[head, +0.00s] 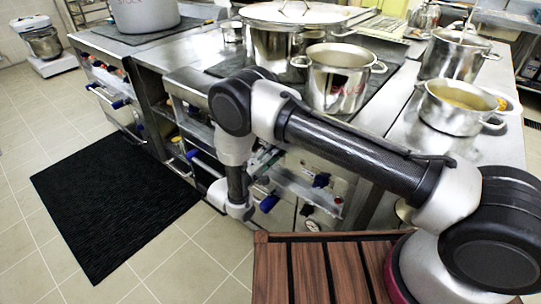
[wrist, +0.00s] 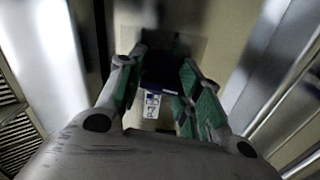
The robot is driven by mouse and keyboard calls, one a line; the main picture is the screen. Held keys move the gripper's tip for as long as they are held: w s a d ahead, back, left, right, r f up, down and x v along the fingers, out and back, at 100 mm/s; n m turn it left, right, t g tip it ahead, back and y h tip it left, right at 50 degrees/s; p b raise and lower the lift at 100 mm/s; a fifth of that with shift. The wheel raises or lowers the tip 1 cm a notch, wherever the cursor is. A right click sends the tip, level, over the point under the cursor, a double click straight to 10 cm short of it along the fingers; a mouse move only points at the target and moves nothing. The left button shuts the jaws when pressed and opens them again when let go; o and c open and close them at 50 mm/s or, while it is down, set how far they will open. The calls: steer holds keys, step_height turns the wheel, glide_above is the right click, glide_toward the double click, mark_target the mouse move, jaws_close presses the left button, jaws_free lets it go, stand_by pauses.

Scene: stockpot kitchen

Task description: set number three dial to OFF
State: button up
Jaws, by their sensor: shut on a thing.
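In the wrist view, my gripper (wrist: 161,70) has its two green-padded fingers shut on a dark blue dial (wrist: 162,82). The dial stands out from a pale panel. A small white label with blue markings (wrist: 153,105) lies just below the dial; its number is too small to read. In the head view, my arm reaches down to the front of the stove, and its wrist links hide most of my gripper and the held dial.
Steel pots, one with red lettering (head: 338,78), stand on the cooktop above the panel. A pot of yellowish liquid (head: 459,106) stands at the right.

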steer(key=n, duration=0.5)
steer(key=shift+n, duration=0.3)
steer(key=n, duration=1.3)
steer(key=shift+a+n, duration=0.1)
steer(key=shift+n, duration=0.2)
steer(key=n, duration=1.3)
steer(key=shift+n, duration=0.3)
steer(key=n, duration=0.4)
steer(key=shift+n, duration=0.4)
